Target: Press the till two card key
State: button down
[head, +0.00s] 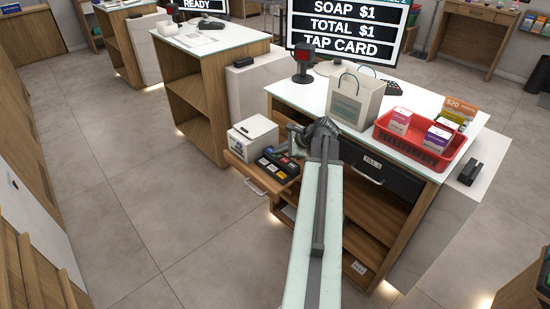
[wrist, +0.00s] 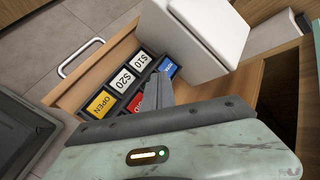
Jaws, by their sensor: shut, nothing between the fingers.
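A dark key panel (head: 278,164) with coloured keys lies on a pulled-out wooden shelf at the front left of the near counter. In the wrist view I see a yellow OPEN key (wrist: 101,104), a white $20 key (wrist: 123,80), a white $10 key (wrist: 142,60), a red key (wrist: 138,102) and a blue key (wrist: 168,67). The blue key's label is not readable, and the red key is partly covered. My gripper (head: 294,131) is shut and empty; its dark finger (wrist: 160,92) appears over the panel's right side, hiding some keys. Contact cannot be told.
A white box (head: 253,136) stands on the shelf beside the panel. The counter top holds a paper bag (head: 356,98), a red basket (head: 413,138) and a screen (head: 345,27) reading SOAP $1, TOTAL $1, TAP CARD. Floor left of the shelf is clear.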

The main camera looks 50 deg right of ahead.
aim_at(280, 157)
dwell(0.3)
jog(key=shift+r+p, duration=0.75)
jog(key=shift+p, duration=0.1)
notch_tip(280, 157, up, 5)
jog(key=p, duration=0.5)
jog(key=shift+r, duration=0.1)
dwell(0.3)
